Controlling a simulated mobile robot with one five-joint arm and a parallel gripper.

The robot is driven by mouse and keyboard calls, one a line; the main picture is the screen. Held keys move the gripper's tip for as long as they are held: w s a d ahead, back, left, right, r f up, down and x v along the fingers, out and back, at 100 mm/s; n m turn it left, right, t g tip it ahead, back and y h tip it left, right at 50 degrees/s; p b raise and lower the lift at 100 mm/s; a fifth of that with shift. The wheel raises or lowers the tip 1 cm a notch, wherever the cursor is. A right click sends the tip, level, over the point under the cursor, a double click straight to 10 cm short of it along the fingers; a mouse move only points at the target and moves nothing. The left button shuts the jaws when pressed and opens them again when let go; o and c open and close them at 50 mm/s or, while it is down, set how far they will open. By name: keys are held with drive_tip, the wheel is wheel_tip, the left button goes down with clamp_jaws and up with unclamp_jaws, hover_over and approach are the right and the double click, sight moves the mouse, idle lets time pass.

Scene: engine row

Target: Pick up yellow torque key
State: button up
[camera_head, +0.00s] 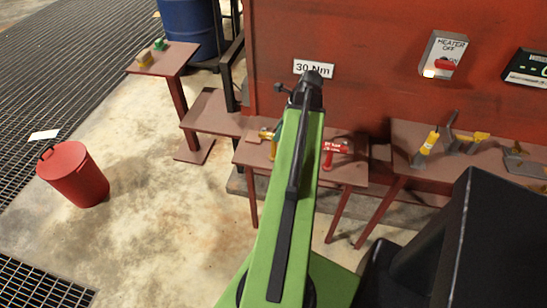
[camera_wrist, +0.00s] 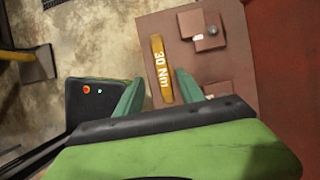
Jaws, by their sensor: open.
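My gripper (camera_wrist: 157,90) is open. Its two green fingers stand on either side of the key's lower part, with gaps to it; their height above the table is hard to tell. In the head view part of the yellow key (camera_head: 267,134) shows left of my green arm, which hides the rest and the fingers.
A right-hand bench holds yellow-handled tools (camera_head: 430,141). A red bin (camera_head: 74,175) stands at left. A red wall (camera_head: 370,95) with a "30 Nm" sign (camera_head: 313,68) rises behind.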

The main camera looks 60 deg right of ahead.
drive_tip(key=b+x, duration=0.2)
drive_tip(key=x, duration=0.1)
drive_tip(key=shift+f, duration=0.4)
drive_tip(key=shift+w, duration=0.15)
drive_tip(key=b, duration=0.5)
hover_over(271, 156)
wheel_tip(271, 156, down, 5)
drive_tip(key=shift+d+r, duration=0.1)
drive_tip(key=shift+d, duration=0.05)
drive_tip(key=shift+r, duration=0.15)
clamp_jaws()
